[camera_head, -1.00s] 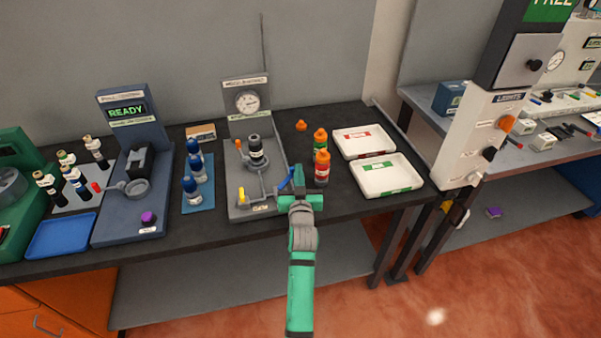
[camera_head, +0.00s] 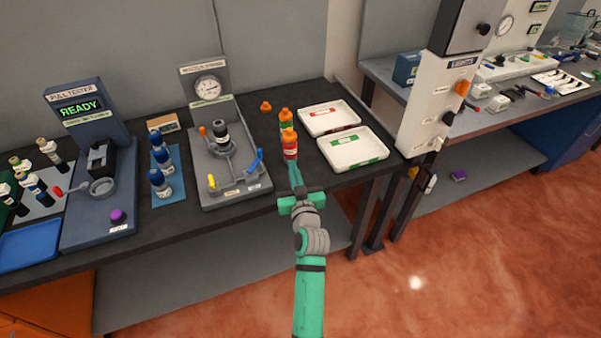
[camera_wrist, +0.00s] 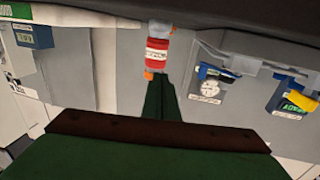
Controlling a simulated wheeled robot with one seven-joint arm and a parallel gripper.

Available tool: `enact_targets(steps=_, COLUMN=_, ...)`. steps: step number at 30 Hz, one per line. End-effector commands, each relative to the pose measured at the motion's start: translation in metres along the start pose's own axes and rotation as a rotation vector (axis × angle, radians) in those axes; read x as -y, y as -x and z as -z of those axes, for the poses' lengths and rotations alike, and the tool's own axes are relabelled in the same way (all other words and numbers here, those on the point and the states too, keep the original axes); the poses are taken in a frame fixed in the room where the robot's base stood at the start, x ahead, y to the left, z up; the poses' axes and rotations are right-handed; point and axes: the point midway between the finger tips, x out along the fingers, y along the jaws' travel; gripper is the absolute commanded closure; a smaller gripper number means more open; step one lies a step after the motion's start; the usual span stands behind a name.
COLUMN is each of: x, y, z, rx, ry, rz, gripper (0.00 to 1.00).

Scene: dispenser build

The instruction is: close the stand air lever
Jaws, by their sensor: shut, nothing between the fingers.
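The grey stand (camera_head: 232,188) with a round gauge stands on the dark bench. A blue lever (camera_head: 255,161) is on its right side, slanting up to the right; it also shows in the wrist view (camera_wrist: 217,72). I cannot read which label marks the air lever. My gripper (camera_head: 293,166) is shut and empty, right of the blue lever and apart from it, near the red bottle (camera_head: 290,145). Its closed fingers (camera_wrist: 161,80) point toward the red bottle (camera_wrist: 157,52) in the wrist view.
An orange-capped green bottle (camera_head: 286,119) stands behind the red one. White trays with a red label (camera_head: 329,118) and a green label (camera_head: 352,150) lie to the right. Blue bottles (camera_head: 160,165) and the pull tester (camera_head: 100,215) are left of the stand.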

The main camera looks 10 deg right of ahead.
Motion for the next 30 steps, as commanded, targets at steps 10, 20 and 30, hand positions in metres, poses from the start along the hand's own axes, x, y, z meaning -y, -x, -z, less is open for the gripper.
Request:
enact_targets(steps=10, x=-0.022, y=0.019, z=0.0, rx=0.0, ry=-0.001, rz=-0.007, gripper=1.0)
enact_targets(steps=20, x=-0.019, y=0.019, z=-0.001, rx=0.001, ry=0.001, rz=-0.006, gripper=1.0)
enact_targets(steps=30, x=0.055, y=0.055, z=-0.009, rx=0.021, ry=0.014, rz=-0.001, gripper=1.0)
